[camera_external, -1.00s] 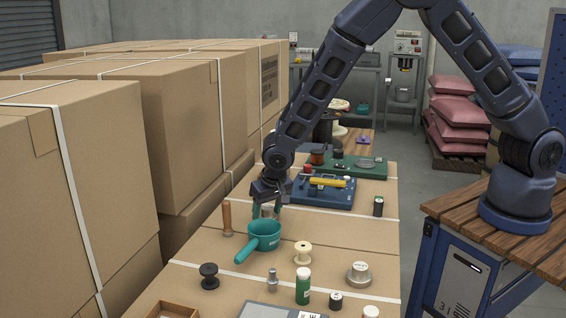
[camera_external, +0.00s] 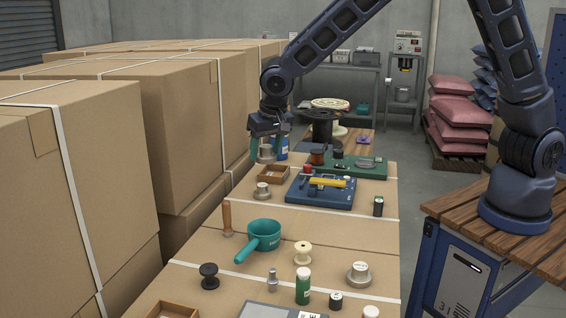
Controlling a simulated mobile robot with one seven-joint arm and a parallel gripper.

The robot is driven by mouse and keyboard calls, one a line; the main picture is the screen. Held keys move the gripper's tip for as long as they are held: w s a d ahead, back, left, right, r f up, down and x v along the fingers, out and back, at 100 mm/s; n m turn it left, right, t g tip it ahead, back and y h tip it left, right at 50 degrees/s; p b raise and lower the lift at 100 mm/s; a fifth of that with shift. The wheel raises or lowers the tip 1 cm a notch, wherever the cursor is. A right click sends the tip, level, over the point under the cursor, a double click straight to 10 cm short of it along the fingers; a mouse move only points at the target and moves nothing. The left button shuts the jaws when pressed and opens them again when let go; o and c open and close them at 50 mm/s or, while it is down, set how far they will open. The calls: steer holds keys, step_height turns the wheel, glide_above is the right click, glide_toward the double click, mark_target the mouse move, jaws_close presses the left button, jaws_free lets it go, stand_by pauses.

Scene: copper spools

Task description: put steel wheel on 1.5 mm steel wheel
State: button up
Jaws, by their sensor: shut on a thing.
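My gripper (camera_external: 267,150) is shut on a grey steel wheel (camera_external: 267,155) and holds it above the far left part of the cardboard-topped surface. A second steel wheel, with a wide base and a narrower top (camera_external: 262,191), stands below and nearer, beside the blue tool board. Another steel wheel (camera_external: 358,274) stands at the near right. Any size marks are too small to read, so I cannot tell which wheel is the 1.5 mm one.
A brown wooden tray (camera_external: 273,174) lies below the gripper. A blue tool board (camera_external: 320,192), a green board (camera_external: 347,168) and a teal pot (camera_external: 265,232) are nearby. Tall cardboard boxes (camera_external: 190,120) line the left.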

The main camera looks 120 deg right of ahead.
steer(key=shift+r, duration=0.45)
steer(key=shift+s+d+r, duration=0.1)
steer(key=shift+d+r, duration=0.15)
steer(key=shift+d, duration=0.05)
step_height(320, 180, up, 4)
steer(key=m, duration=0.1)
glide_above(262, 185)
steer(key=shift+s+f, duration=0.15)
steer(key=shift+f, duration=0.05)
step_height(262, 185, down, 19)
steer(key=shift+f, duration=0.1)
steer(key=shift+f, duration=0.1)
steer(key=o, duration=1.1)
steer(key=shift+c, duration=0.2)
